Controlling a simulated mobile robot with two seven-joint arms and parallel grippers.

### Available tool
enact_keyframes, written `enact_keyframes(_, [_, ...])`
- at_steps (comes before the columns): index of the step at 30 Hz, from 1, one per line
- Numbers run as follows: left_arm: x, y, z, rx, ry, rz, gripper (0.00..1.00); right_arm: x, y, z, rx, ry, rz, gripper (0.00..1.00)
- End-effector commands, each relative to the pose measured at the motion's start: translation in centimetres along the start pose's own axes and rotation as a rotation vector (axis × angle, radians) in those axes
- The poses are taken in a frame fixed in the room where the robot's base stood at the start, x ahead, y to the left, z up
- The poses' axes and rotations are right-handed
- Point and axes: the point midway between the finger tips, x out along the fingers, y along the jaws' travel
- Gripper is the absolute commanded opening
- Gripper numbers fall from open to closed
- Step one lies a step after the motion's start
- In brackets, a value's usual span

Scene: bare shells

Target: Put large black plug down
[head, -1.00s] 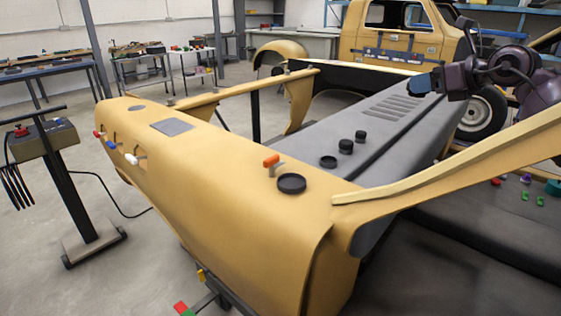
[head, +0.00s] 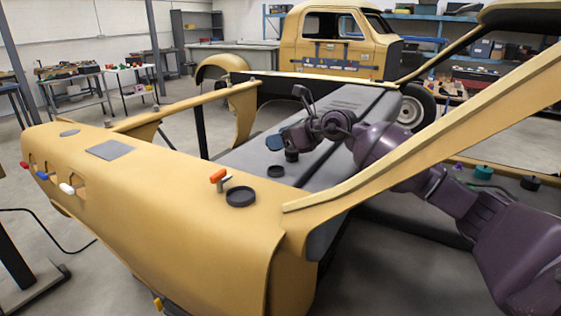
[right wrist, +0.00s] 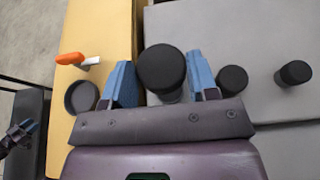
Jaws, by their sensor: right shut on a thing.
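The large black plug (right wrist: 162,68) is between the blue fingers of my right gripper (right wrist: 160,84) in the right wrist view, its round top facing the camera. My right gripper is shut on it, over the grey panel (right wrist: 215,25) close to the yellow body's edge. In the head view the right gripper (head: 275,143) is above the same grey panel, and the held plug is not clearly visible. I cannot tell whether the plug touches the panel. My left gripper does not show in the head view.
Other black plugs (right wrist: 232,80) (right wrist: 293,73) stand to the right on the panel. A black ring (head: 240,197) and an orange handle (head: 218,175) are on the yellow body (head: 150,215). A yellow rail (head: 440,135) crosses before my right arm.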

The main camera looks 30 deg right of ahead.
Motion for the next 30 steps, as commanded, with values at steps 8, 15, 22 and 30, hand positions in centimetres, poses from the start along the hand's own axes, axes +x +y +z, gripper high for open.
enact_keyframes(8, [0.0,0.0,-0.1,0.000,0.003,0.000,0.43,0.9,0.0,-2.2,0.000,0.000,0.000,0.31])
enact_keyframes(15, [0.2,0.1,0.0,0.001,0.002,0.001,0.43,2.0,0.0,-4.7,0.003,0.001,0.001,0.31])
enact_keyframes(22, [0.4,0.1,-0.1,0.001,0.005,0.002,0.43,2.5,0.0,-6.1,0.000,-0.001,0.000,0.31])
enact_keyframes(30, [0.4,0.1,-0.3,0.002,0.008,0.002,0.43,2.5,0.0,-6.0,0.000,-0.001,0.000,0.77])
